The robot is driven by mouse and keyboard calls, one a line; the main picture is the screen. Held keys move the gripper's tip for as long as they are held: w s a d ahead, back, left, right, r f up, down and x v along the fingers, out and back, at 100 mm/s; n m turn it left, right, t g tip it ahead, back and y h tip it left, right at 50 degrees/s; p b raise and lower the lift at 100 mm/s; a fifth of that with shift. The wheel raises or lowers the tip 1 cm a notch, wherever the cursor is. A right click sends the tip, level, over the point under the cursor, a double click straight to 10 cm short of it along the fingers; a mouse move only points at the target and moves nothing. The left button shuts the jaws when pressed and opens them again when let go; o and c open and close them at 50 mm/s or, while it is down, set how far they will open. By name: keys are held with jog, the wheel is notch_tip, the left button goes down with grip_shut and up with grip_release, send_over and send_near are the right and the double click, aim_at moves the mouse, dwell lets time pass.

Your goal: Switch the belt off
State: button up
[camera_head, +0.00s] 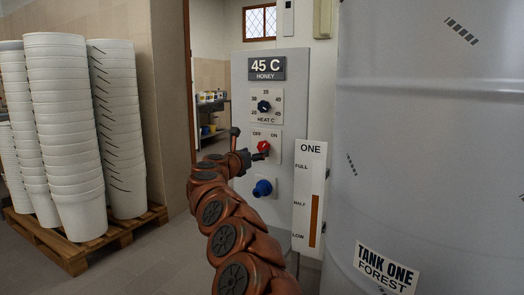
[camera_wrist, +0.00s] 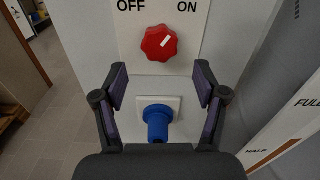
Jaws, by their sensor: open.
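The red knob (camera_head: 264,146) sits on a white plate marked OFF at left and ON at right, on a grey panel (camera_head: 241,88). In the wrist view the red knob (camera_wrist: 160,43) shows its white mark pointing up and right, toward ON. My gripper (camera_wrist: 161,80) is open and empty, its two fingers apart below and to either side of the red knob, not touching it. In the head view my gripper (camera_head: 249,145) partly covers the knob's plate. No label reading "belt" shows.
A blue knob (camera_head: 263,188) is below the red one and a black heat dial (camera_head: 264,106) above. A level gauge (camera_head: 310,190) and a large tank (camera_head: 430,150) stand close at right. Stacked white buckets (camera_head: 65,130) stand on a pallet at left. The floor between is clear.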

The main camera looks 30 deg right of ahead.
aim_at(262, 148)
jog(key=shift+p+x, duration=0.5)
jog(key=shift+x, duration=1.35)
jog(key=shift+p+x, duration=0.35)
jog(key=shift+x, duration=0.65)
jog(key=shift+r, duration=0.1)
jog(key=c, duration=1.1)
